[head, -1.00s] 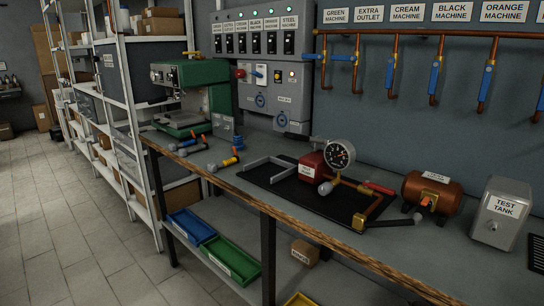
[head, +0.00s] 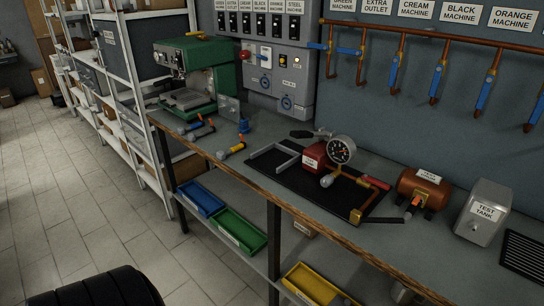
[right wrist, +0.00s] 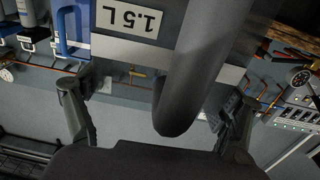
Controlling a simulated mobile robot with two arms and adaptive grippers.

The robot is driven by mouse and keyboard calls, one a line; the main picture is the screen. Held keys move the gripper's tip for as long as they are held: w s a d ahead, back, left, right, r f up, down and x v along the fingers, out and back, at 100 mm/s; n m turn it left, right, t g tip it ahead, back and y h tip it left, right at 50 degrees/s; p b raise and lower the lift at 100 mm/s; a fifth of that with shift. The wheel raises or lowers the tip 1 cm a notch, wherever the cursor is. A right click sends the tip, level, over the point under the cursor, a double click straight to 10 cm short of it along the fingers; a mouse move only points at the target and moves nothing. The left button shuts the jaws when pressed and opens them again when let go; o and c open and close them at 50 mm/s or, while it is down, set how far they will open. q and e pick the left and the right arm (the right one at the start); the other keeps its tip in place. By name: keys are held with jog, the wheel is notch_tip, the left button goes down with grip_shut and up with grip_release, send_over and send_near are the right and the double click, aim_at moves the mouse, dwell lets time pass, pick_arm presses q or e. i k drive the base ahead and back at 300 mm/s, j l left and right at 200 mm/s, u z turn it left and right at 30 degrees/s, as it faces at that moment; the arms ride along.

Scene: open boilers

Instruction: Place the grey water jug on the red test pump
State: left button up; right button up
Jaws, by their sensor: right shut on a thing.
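The red test pump (head: 316,157) stands on a black mat (head: 290,181) on the workbench, with a round gauge (head: 341,150) and brass and copper fittings beside it. In the right wrist view a grey jug (right wrist: 127,22) fills the upper middle, with an upside-down "1.5 L" label and a thick dark grey handle (right wrist: 185,85). My right gripper (right wrist: 155,108) has a finger on each side of the handle and is shut on the jug; the exact contact is hard to see. The jug and right gripper are out of the head view. My left gripper is not in view.
A copper tank (head: 425,187) and the grey test tank (head: 481,210) stand right of the pump. A green machine (head: 195,75) and several small handles are at the left. Blue, green and yellow trays (head: 318,284) lie on the shelf below. A ribbed black object (head: 100,288) shows bottom left.

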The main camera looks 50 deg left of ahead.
aim_at(270, 162)
jog(key=k+j, duration=0.1)
jog(key=j, duration=0.55)
jog(key=k+j, duration=0.1)
jog(key=j, duration=1.2)
jog(key=k+j, duration=0.15)
jog(key=j, duration=0.5)
jog(key=k+j, duration=0.1)
jog(key=j, duration=0.5)
jog(key=k+j, duration=0.1)
jog(key=j, duration=0.55)
